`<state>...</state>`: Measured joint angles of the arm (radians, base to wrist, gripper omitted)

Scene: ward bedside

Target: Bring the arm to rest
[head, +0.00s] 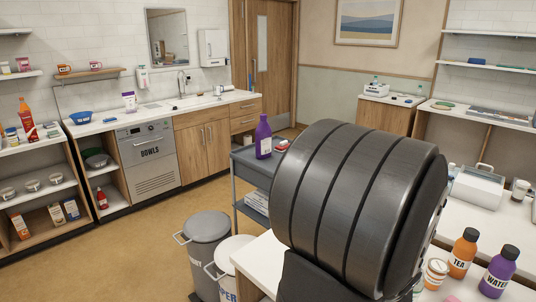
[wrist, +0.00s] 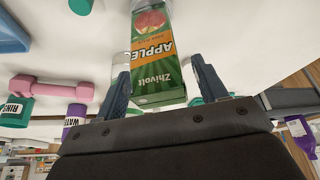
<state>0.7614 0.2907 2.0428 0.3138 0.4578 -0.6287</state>
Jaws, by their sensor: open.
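My gripper (wrist: 160,72) shows in the wrist view, its two dark fingers spread apart. A green Zhivolt apple carton (wrist: 155,60) appears upside down in that view, in front of the palm and between the fingers' lines. Gaps show at both sides of the carton, and the fingers do not appear to press on it. How deep it sits between them I cannot tell. In the head view my large dark arm link (head: 350,205) fills the middle right and hides what is behind it. My gripper is not visible there.
The white table (wrist: 240,35) holds a pink dumbbell (wrist: 52,88), a purple water bottle (wrist: 74,118) and a green rinse bottle (wrist: 17,110). In the head view a tea bottle (head: 462,254) stands at right. A grey trolley (head: 250,172) and bins (head: 207,240) stand left of my arm.

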